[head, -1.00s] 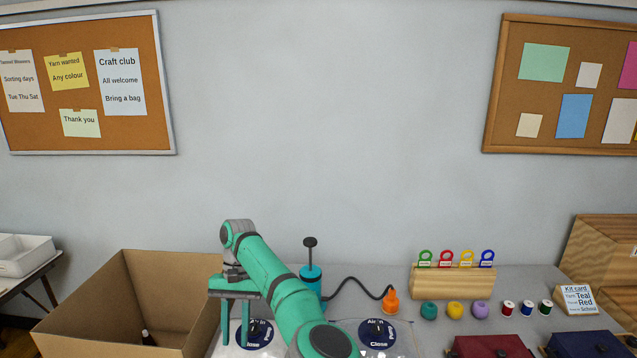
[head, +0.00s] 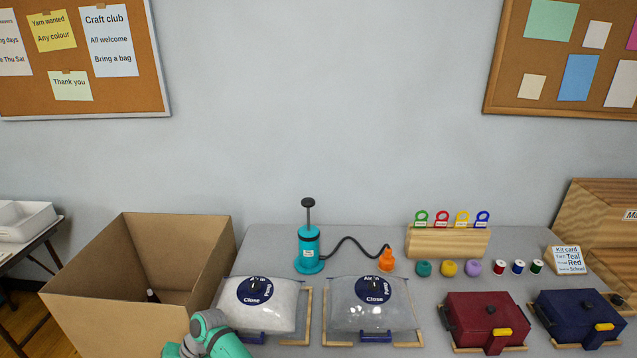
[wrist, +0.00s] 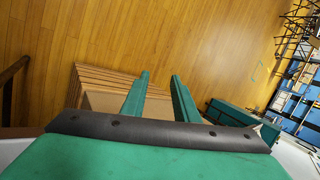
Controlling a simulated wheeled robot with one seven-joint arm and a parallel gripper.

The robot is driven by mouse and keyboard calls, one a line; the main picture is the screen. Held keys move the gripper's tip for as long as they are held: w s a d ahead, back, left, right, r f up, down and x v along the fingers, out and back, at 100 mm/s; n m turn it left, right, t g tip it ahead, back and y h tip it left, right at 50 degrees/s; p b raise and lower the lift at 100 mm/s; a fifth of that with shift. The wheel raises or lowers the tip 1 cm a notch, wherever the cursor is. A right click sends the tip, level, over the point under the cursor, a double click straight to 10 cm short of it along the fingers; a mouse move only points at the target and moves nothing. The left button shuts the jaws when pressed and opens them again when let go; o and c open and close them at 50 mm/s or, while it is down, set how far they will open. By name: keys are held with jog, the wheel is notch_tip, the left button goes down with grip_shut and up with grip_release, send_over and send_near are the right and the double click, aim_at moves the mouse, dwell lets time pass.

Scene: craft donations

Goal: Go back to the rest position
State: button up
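My gripper (wrist: 160,85) shows in the wrist view with its two green fingers apart and nothing between them. Beyond the fingers the wrist view shows wooden floor (wrist: 110,35) and a stack of brown boards or boxes (wrist: 100,84). In the head view only part of my green and grey arm shows at the bottom edge, in front of the table's left side. The fingers cannot be made out there.
A large open cardboard box (head: 130,320) stands left of the table (head: 265,240). Two clear bags (head: 262,312) (head: 372,318), a teal pump (head: 309,252), yarn balls, spools, a red case (head: 487,315) and a blue case (head: 580,312) occupy the table.

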jog(key=s+a+f+m+t+y, duration=0.3)
jog(key=s+a+f+t+y, duration=0.15)
jog(key=s, duration=0.45)
jog(key=s+d+m+t+h, duration=0.2)
jog(key=s+d+t, duration=0.3)
jog(key=d, duration=0.5)
jog(key=s+d+m+t+h, duration=0.2)
jog(key=s+d+t, duration=0.25)
jog(key=d, duration=0.65)
jog(key=s+d+r+t+h, duration=0.1)
jog(key=s+d+r+h, duration=0.15)
jog(key=s+d, duration=0.35)
jog(key=s+d+r+t+h, duration=0.1)
jog(key=s+d+r+h, duration=0.2)
jog(key=d, duration=0.6)
jog(key=s+d+r+n+t+h, duration=0.1)
jog(key=s+d+r+n, duration=0.3)
jog(key=s+d+r, duration=0.5)
notch_tip(320, 180, up, 3)
jog(key=shift+d+r+t+h, duration=0.1)
jog(key=shift+d+t+h, duration=0.2)
jog(key=shift+t, duration=0.2)
